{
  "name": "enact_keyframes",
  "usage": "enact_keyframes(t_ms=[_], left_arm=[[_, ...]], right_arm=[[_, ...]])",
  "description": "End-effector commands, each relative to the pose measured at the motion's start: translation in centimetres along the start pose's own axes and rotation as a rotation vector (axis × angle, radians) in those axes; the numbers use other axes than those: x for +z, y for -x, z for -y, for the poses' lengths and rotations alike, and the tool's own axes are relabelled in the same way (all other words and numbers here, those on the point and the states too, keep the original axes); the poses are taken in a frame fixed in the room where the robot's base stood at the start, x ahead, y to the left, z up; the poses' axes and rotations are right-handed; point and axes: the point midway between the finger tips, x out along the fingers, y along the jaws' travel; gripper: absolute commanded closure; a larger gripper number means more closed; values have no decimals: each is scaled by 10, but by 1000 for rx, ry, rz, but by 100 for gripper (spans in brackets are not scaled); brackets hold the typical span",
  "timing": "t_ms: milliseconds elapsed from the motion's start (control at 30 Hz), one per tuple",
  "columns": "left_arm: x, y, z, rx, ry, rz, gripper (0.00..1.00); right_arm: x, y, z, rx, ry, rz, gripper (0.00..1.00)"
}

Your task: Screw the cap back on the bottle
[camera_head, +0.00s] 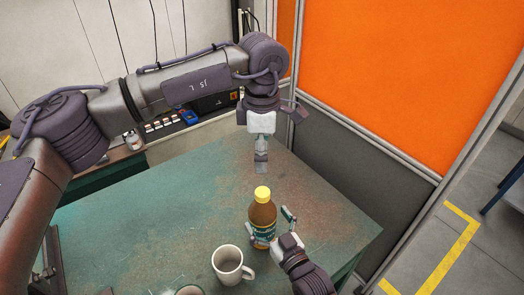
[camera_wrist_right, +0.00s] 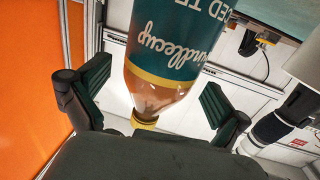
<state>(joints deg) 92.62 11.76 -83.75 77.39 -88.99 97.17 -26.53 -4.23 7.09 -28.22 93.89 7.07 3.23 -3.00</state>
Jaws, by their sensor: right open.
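A brown bottle with a green label (camera_head: 262,218) stands upright on the table (camera_head: 150,230). A yellow cap (camera_head: 262,193) sits on its top; how tightly it sits I cannot tell. My right gripper (camera_head: 270,225) is open, with one finger on each side of the bottle. In the right wrist view the bottle (camera_wrist_right: 175,45) appears upside down between the spread fingers, with visible gaps, and its cap (camera_wrist_right: 146,123) shows low. My left gripper (camera_head: 261,166) points down just above the cap, apart from it. Its fingers are seen edge-on, so their opening is unclear.
A white mug (camera_head: 228,262) stands close to the bottle, front left, near my right gripper. Another cup (camera_head: 190,291) is cut off at the bottom edge. An orange panel (camera_head: 400,80) rises behind the table's right edge. The table's left middle is clear.

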Motion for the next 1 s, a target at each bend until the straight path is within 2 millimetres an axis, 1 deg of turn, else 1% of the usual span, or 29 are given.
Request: enact_keyframes(t_ms=[33, 200, 300, 433, 600, 1000], left_arm=[[0, 0, 0, 0, 0, 0, 34], [0, 0, 0, 0, 0, 0, 34], [0, 0, 0, 0, 0, 0, 34], [0, 0, 0, 0, 0, 0, 34], [0, 0, 0, 0, 0, 0, 34], [0, 0, 0, 0, 0, 0, 34]], right_arm=[[1, 12, 0, -1, 1, 3, 0], [1, 50, 0, 0, 1, 3, 0], [1, 69, 0, -1, 1, 4, 0], [1, 87, 0, 0, 0, 2, 0], [0, 97, 0, 0, 1, 1, 0], [0, 98, 0, 0, 1, 0, 0]])
